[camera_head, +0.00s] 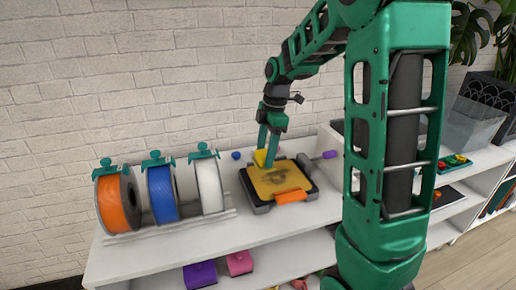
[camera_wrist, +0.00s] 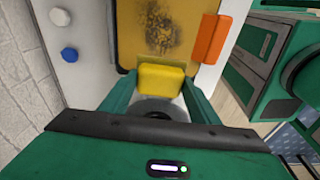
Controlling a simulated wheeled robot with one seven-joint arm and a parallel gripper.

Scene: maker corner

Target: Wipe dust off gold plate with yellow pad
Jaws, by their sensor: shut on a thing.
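The gold plate (camera_head: 272,180) lies flat on a dark base on the white shelf top. A dark patch of dust marks its middle; it also shows on the plate in the wrist view (camera_wrist: 150,28). My gripper (camera_head: 267,150) is shut on the yellow pad (camera_wrist: 161,80) and holds it at the plate's far edge. In the head view the pad (camera_head: 260,158) is partly hidden by my fingers. I cannot tell whether the pad touches the plate. The dust patch lies just beyond the pad in the wrist view.
An orange block (camera_head: 291,196) sits at the plate's near edge. Orange, blue (camera_head: 162,194) and white spools stand in a rack to the left. A small blue ball (camera_head: 236,155) lies behind. A purple-ended tool (camera_head: 328,155) is to the right.

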